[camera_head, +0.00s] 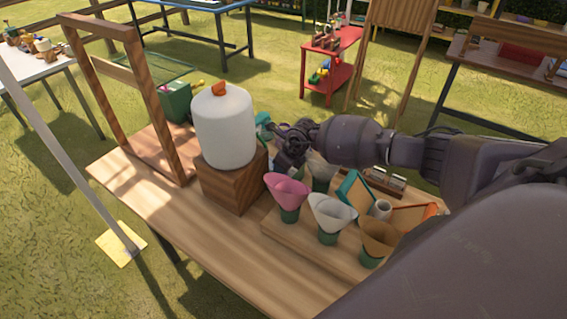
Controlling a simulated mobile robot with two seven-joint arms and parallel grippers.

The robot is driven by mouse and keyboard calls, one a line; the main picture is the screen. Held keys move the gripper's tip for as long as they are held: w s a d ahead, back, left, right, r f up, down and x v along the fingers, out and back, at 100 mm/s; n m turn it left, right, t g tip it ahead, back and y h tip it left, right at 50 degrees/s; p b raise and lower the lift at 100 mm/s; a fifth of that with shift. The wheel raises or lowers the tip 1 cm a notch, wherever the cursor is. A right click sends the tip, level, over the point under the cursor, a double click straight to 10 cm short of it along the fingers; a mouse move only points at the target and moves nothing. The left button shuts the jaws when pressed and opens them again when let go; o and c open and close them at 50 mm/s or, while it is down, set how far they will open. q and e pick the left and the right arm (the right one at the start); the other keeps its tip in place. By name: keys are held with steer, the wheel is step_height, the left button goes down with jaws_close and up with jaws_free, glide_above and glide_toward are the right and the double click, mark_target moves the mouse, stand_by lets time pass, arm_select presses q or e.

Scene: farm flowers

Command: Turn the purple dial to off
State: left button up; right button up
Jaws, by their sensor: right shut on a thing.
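No purple dial can be made out in this view. A white rounded tank (225,128) with an orange cap (218,89) stands upright on a wooden block (233,183) on the table. A small teal part (264,127) shows at the tank's right side. My right gripper (284,158) is beside the tank and block, at their right side, pointing down-left. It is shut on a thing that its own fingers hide. My left gripper is not in view.
Pink (287,191), white (331,212) and brown (378,238) paper cones in green holders stand close below my right arm on a wooden board (306,246). A wooden frame (178,163) stands left of the tank. The table's front left (175,205) is clear.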

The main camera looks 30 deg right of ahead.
stand_by(0.3)
steer(key=o, duration=0.9)
steer(key=shift+r, duration=0.1)
steer(key=v, duration=1)
steer(key=shift+s+r+b, duration=0.2)
steer(key=shift+r+b, duration=0.05)
steer(key=shift+b, duration=0.15)
